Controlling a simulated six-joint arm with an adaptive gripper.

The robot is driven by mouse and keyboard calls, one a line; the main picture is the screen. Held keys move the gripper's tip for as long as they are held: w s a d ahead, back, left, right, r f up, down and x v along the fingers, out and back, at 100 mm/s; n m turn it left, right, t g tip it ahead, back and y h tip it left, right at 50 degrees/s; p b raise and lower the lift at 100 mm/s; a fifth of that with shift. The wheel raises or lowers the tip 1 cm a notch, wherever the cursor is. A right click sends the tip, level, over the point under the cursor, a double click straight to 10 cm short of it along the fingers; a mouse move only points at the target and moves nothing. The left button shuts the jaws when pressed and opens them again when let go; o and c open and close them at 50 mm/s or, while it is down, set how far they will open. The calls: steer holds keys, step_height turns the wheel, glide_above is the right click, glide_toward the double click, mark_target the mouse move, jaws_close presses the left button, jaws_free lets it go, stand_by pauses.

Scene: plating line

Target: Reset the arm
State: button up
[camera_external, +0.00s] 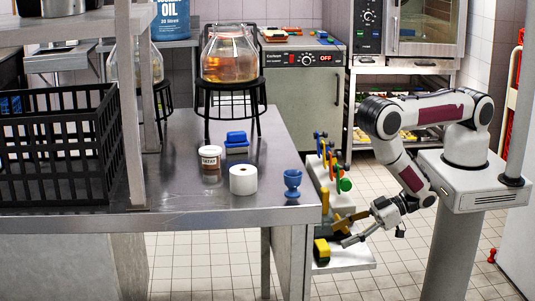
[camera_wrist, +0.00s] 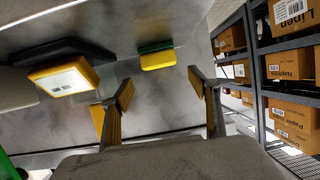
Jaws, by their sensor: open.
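My gripper (camera_external: 347,232) is low beside the right end of the steel table, near a small shelf with tools. In the wrist view my gripper (camera_wrist: 160,95) shows two fingers with yellow pads, spread well apart with nothing between them. A yellow and green block (camera_wrist: 158,56) lies on the steel surface beyond the fingers. A yellow box-shaped thing with a white label (camera_wrist: 65,77) is to the left of the fingers. In the external view a yellow and black object (camera_external: 321,251) sits on the low shelf just left of my gripper.
The steel table (camera_external: 165,200) carries a blue egg cup (camera_external: 292,183), a white roll (camera_external: 243,180), a labelled jar (camera_external: 210,163) and a black crate (camera_external: 60,150). Coloured-handled tools (camera_external: 328,155) stand at the table's right. Shelves with cartons (camera_wrist: 290,90) are at right in the wrist view. Tiled floor is open in front.

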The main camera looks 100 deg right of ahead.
steer(key=w+a+r+m+g, duration=0.2)
steer(key=r+m, duration=0.2)
steer(key=r, duration=0.9)
steer(key=w+a+r+m+g, duration=0.1)
steer(key=a+r+m+g, duration=0.25)
steer(key=r, duration=0.85)
steer(key=s+d+r+n, duration=0.2)
steer(key=s+d+r, duration=0.2)
steer(key=s, duration=0.3)
steer(key=s+d+r+n+g, duration=0.1)
steer(key=s+d+r+n, duration=0.1)
steer(key=s+d+r, duration=0.3)
steer(key=s+d+r+n+g, duration=0.1)
steer(key=s+d+r+n, duration=0.2)
steer(key=s, duration=0.7)
step_height(320, 180, up, 3)
steer(key=shift+s+d+r+h, duration=0.1)
steer(key=shift+s+d+h, duration=0.25)
steer(key=shift+d, duration=0.7)
